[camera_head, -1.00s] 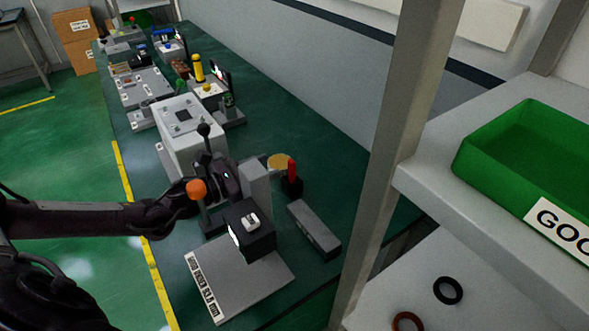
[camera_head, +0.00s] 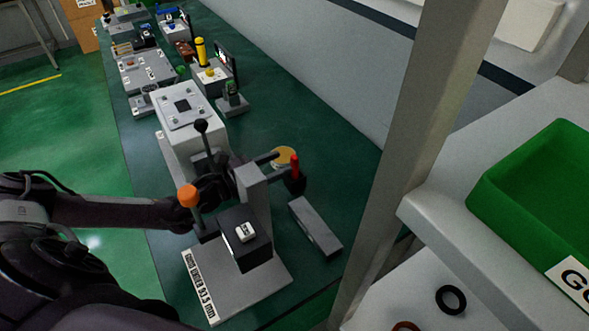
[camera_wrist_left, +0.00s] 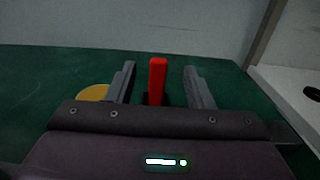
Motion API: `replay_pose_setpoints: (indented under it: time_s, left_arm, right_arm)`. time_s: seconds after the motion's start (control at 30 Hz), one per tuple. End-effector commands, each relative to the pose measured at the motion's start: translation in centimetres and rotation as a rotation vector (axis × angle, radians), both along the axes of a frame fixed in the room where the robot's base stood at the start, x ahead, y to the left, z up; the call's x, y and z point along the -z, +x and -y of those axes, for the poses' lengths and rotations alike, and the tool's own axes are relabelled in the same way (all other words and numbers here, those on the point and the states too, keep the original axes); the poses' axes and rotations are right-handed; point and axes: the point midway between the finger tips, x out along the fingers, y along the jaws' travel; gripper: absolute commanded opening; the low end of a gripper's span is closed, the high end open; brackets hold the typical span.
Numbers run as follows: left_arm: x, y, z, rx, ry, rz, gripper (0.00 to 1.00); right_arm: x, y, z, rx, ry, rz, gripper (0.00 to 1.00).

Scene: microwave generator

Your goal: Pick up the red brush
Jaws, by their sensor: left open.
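The red brush (camera_head: 296,168) stands upright on the green bench, its red handle above a dark lower part. In the left wrist view the red brush (camera_wrist_left: 158,78) is between the two fingers, with gaps on both sides. My left gripper (camera_head: 282,164) is open and reaches in behind the grey press-like fixture (camera_head: 257,215), its fingers at the brush. The wrist view shows the spread fingertips of the left gripper (camera_wrist_left: 160,67). The fixture hides part of the gripper in the head view. My right gripper is not in view.
The fixture has an orange knob (camera_head: 188,196) close to my left arm. A yellow disc (camera_head: 284,156) lies behind the brush and a grey block (camera_head: 315,226) in front. A white box (camera_head: 190,125) stands left, and a shelf post (camera_head: 405,130) right.

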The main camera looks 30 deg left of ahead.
Motion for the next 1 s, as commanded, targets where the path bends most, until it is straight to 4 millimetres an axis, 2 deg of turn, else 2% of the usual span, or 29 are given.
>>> replay_pose_setpoints:
  time_s: [0.07, 0.37, 0.6, 0.7, 0.97, 1.0]
  left_arm:
    - [1.4, 0.0, 0.1, 0.0, -0.001, -0.001, 0.47]
    - [1.2, 2.1, 1.3, 0.001, -0.002, 0.003, 0.47]
    - [1.2, 5.4, 3.2, 0.0, -0.001, 0.003, 0.47]
    - [1.3, 6.2, 3.6, 0.0, 0.0, 0.001, 0.47]
    - [1.4, 6.5, 3.8, 0.0, 0.0, 0.0, 0.47]
    - [1.4, 6.5, 3.8, 0.0, 0.001, 0.001, 0.45]
  right_arm:
    - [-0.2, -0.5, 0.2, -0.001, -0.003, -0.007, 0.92]
    - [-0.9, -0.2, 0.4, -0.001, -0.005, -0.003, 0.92]
    - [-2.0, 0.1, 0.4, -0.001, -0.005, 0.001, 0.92]
    - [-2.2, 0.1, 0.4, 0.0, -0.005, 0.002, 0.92]
    - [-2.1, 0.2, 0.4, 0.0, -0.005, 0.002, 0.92]
    - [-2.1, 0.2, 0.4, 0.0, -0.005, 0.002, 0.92]
